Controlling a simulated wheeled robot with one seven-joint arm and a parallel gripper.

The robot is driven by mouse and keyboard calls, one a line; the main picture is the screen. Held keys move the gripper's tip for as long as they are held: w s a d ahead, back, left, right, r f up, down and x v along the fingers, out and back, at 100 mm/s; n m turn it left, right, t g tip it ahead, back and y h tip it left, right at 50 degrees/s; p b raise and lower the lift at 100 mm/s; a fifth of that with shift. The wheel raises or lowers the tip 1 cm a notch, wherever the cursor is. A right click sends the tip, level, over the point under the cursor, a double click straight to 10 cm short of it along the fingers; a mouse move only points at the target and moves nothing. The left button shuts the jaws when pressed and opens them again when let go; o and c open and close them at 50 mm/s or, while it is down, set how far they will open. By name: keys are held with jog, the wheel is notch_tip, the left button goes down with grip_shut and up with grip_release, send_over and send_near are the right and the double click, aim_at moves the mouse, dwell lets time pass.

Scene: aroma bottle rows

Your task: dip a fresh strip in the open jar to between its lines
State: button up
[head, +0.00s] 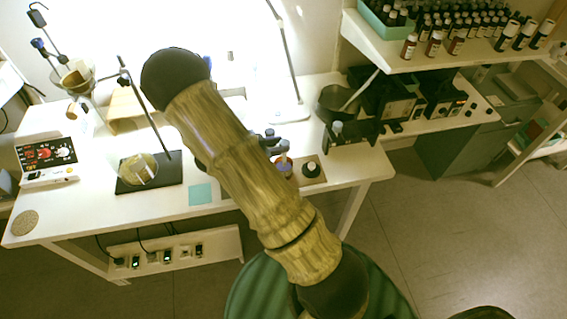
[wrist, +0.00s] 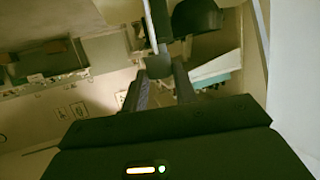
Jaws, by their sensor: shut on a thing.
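My gripper (head: 271,142) is over the right half of the bench, largely hidden behind my arm. In the wrist view its two dark fingers (wrist: 160,88) close toward a small dark grey piece (wrist: 158,66) at their tips. A thin grey rod appears to run up from that piece. I cannot make out a paper strip or its lines. A small jar (head: 284,168) with an orange-brown body stands just below the gripper in the head view, partly covered. I cannot tell whether its mouth is open or whether anything touches it. A dark-topped jar (head: 311,170) stands to its right.
A black holder (head: 349,132) and dark boxes stand to the right on the bench (head: 350,166). A shelf (head: 400,53) of several bottles hangs above right. A blue square (head: 200,194), a stand with a dish (head: 138,168) and a red-display device (head: 47,158) lie left.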

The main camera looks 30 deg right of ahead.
jog(key=shift+f, duration=0.4)
dwell(0.4)
jog(key=shift+s, duration=0.1)
jog(key=shift+f, duration=0.3)
dwell(1.0)
jog(key=shift+r, duration=0.15)
dwell(0.6)
